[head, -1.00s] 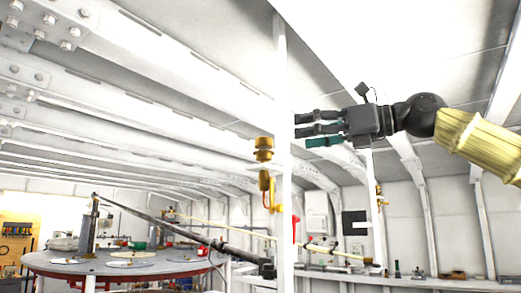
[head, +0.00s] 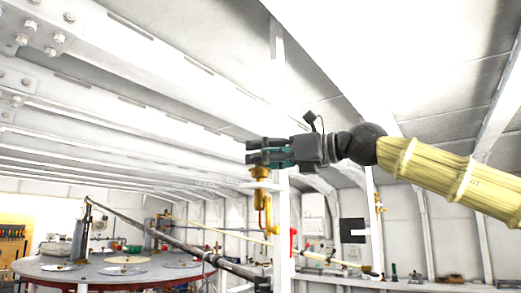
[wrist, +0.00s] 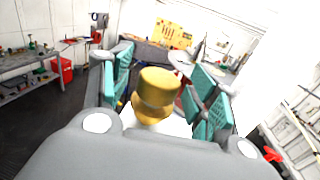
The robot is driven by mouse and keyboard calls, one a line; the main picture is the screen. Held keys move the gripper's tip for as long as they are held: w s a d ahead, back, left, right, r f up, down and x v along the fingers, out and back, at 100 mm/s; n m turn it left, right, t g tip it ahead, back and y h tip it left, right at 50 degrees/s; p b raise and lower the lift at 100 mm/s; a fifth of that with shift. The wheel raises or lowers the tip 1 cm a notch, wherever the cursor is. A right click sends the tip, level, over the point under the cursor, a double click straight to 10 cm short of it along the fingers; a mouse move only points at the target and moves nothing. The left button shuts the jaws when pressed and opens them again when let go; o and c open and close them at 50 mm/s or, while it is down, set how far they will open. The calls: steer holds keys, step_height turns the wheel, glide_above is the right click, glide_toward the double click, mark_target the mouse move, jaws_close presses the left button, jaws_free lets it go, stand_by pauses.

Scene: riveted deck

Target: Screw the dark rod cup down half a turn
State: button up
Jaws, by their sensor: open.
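A brass-coloured cup (head: 260,173) stands on a white post. My gripper (head: 250,152) comes in from the right at the cup's height, and its fingers hide the upper part of the cup in the head view. In the wrist view the cup (wrist: 155,92) shows between the two open teal-padded fingers (wrist: 164,68), with a gap on each side. I see no grip on it. A long dark rod (head: 170,236) slopes down to the right below the cup. Whether this cup belongs to that rod I cannot tell.
The white post (head: 281,215) rises close behind the fingers. A brass fitting (head: 263,208) sits below the cup. A round table (head: 55,270) is at lower left, and a pale yellow rod (head: 218,231) passes behind. Ceiling beams run overhead.

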steer(key=shift+w+a+f, duration=0.1)
steer(key=shift+w+a, duration=0.25)
steer(key=shift+a, duration=0.2)
steer(key=shift+d, duration=0.15)
steer(key=shift+s, duration=0.15)
steer(key=c, duration=1)
steer(key=shift+c, duration=0.2)
steer(key=shift+s+f+m+t+h+b, duration=0.1)
steer(key=shift+m+t+h+b, duration=0.3)
steer(key=shift+t+b, duration=0.55)
